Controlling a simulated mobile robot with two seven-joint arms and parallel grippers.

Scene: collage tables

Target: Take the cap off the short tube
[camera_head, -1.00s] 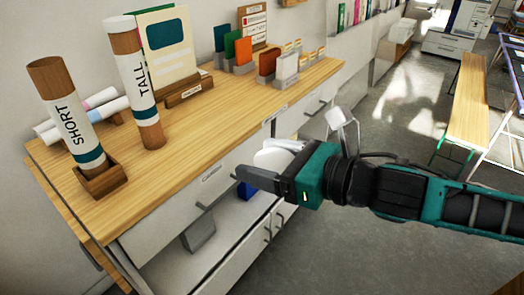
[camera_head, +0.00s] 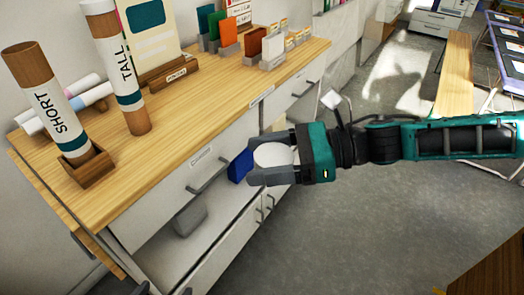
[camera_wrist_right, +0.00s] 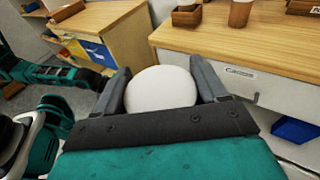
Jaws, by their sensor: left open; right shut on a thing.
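The short tube (camera_head: 55,110), brown with a white "SHORT" label and a teal band, leans in a wooden holder (camera_head: 88,170) at the counter's left. Its brown upper end shows no white cap. My right gripper (camera_head: 271,160) is shut on a round white cap (camera_head: 272,155), out in front of the counter and well right of the tube. The cap (camera_wrist_right: 161,88) also shows between both fingers in the right wrist view. My left gripper (camera_head: 163,290) shows only as dark tips at the bottom edge, apart and empty.
Card holders (camera_head: 225,42) stand further back. The wooden counter (camera_head: 190,115) is clear in the middle, with drawers and an open shelf below.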

